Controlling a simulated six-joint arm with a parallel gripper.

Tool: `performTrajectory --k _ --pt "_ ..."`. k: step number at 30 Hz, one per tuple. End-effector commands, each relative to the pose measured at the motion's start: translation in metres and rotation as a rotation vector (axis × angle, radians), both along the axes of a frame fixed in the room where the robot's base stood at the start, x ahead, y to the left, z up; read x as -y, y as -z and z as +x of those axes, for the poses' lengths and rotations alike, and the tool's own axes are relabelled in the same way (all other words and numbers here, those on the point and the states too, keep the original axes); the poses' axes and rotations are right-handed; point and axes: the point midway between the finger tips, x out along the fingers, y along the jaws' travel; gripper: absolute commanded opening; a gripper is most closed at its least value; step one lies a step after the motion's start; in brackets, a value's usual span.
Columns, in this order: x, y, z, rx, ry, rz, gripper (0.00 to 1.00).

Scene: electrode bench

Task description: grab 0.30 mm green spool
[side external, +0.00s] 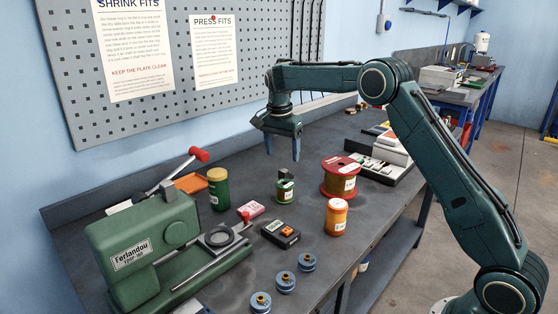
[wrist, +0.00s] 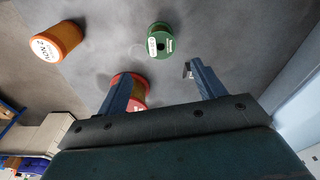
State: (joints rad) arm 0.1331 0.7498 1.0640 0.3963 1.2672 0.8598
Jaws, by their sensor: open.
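My gripper (side external: 282,156) hangs above the bench near the green spool, fingers pointing down, apart and empty. In the wrist view my gripper (wrist: 160,80) has its two blue fingers spread wide, with clear space between their tips and the green spool.
A larger red-flanged spool (side external: 340,178) stands right of the green spool; my left finger partly hides it in the wrist view. An orange spool (side external: 336,217), black-orange box (side external: 281,234), pink pack (side external: 251,210) and green jar (side external: 218,189) stand around. A green press (side external: 150,245) fills the left.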

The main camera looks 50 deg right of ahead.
Motion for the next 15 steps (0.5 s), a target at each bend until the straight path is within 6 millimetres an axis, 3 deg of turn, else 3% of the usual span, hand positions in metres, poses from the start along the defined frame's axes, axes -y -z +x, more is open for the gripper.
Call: performTrajectory --k 15 --pt "0.008 0.068 0.001 -0.001 0.000 0.002 0.69"
